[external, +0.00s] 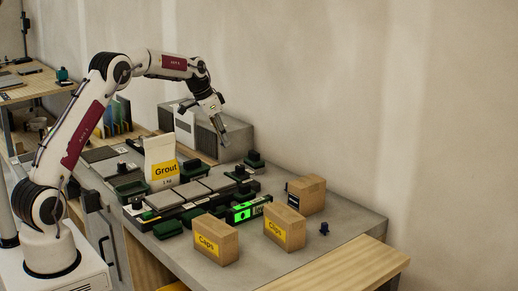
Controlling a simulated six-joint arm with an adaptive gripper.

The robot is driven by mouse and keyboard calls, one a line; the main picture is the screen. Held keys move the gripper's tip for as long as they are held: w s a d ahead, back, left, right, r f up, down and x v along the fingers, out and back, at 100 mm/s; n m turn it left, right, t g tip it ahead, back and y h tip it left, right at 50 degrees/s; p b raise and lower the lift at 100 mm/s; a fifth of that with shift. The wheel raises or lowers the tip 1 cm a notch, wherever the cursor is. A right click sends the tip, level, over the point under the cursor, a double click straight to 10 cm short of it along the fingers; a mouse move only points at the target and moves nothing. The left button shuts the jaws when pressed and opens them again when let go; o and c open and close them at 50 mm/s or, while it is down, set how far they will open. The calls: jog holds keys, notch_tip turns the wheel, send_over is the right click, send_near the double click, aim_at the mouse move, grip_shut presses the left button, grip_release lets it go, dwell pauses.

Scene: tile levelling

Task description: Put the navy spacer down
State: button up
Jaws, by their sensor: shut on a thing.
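My gripper (221,127) hangs in the air above the far part of the grey worktop, in front of a grey ribbed box, with its fingers pointing down. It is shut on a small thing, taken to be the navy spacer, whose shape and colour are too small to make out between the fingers. A small dark navy piece (324,229) stands alone on the worktop to the right of the cardboard boxes. I cannot tell whether it is the same kind of piece.
Grey tiles (192,190) with dark green-black pieces lie mid-worktop (345,222). A Grout bag (161,164) stands behind them. Cardboard Caps boxes (215,240) and a lit green level (242,214) are at the front. The worktop's right end is mostly clear.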

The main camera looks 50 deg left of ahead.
jog(key=d+r+m+h, duration=0.1)
jog(key=d+r+m, duration=0.2)
jog(key=d, duration=1.5)
jog(key=s+d+m, duration=0.1)
jog(key=s+d, duration=0.3)
jog(key=d, duration=0.6)
jog(key=s+d+m+g+h, duration=0.1)
jog(key=s+d, duration=0.3)
jog(key=d, duration=0.6)
jog(key=s+d+m+g, duration=0.1)
jog(key=s+d+m, duration=0.2)
jog(key=d, duration=0.7)
jog(key=shift+s+d+h, duration=0.1)
jog(key=shift+s+h, duration=0.3)
jog(key=shift+s, duration=0.7)
jog(key=s+d+f+m, duration=0.2)
jog(key=s+d, duration=0.4)
jog(key=s, duration=0.3)
jog(key=shift+s+d+f+g, duration=0.3)
jog(key=shift+s+d+f, duration=0.1)
jog(key=shift+f, duration=0.1)
jog(key=shift+f, duration=3.05)
